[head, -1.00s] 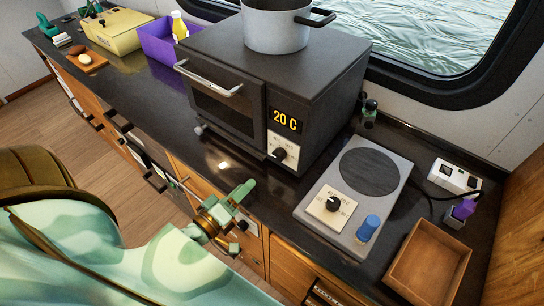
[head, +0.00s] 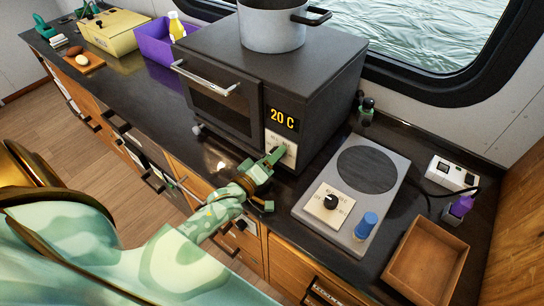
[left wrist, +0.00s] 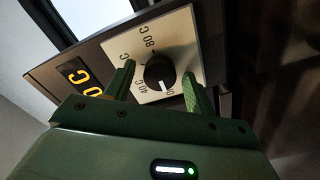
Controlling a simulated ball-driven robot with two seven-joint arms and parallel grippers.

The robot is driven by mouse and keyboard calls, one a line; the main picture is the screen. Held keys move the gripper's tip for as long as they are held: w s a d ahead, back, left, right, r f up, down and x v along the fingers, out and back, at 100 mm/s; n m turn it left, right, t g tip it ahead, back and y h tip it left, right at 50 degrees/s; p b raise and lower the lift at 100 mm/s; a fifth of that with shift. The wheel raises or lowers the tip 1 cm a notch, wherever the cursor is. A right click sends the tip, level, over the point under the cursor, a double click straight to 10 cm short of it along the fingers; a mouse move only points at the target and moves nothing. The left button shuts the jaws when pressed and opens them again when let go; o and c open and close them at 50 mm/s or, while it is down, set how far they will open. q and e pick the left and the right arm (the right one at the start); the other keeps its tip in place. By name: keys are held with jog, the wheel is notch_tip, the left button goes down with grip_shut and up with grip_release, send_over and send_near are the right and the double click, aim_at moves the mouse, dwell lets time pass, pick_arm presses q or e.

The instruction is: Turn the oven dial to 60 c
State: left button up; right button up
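The black oven (head: 215,70) stands on the counter, and its display (head: 283,119) reads 20 C in orange. The oven dial (left wrist: 159,72) is a round black knob with a white pointer on a pale plate, with marks such as 40 C and 80 C in the left wrist view. My left gripper (left wrist: 158,90) is open, one green finger on each side of the dial; I cannot tell if they touch it. In the head view my left gripper (head: 272,160) is at the oven's front and mostly hides the dial. My right gripper is not in view.
A grey hot plate (head: 350,190) with its own black knob (head: 331,201) and a blue cylinder (head: 367,226) is right of the oven. A grey pot (head: 270,27) stands on the oven. A wooden tray (head: 428,262) is at the right.

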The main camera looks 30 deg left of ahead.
pick_arm(q)
jog(key=c, duration=0.9)
jog(key=shift+o, duration=0.2)
jog(key=shift+m, duration=0.4)
jog(key=shift+s+d+f+m, duration=0.1)
jog(key=shift+m, duration=5.65)
jog(key=shift+d+f+m, duration=0.1)
jog(key=shift+m, duration=5.65)
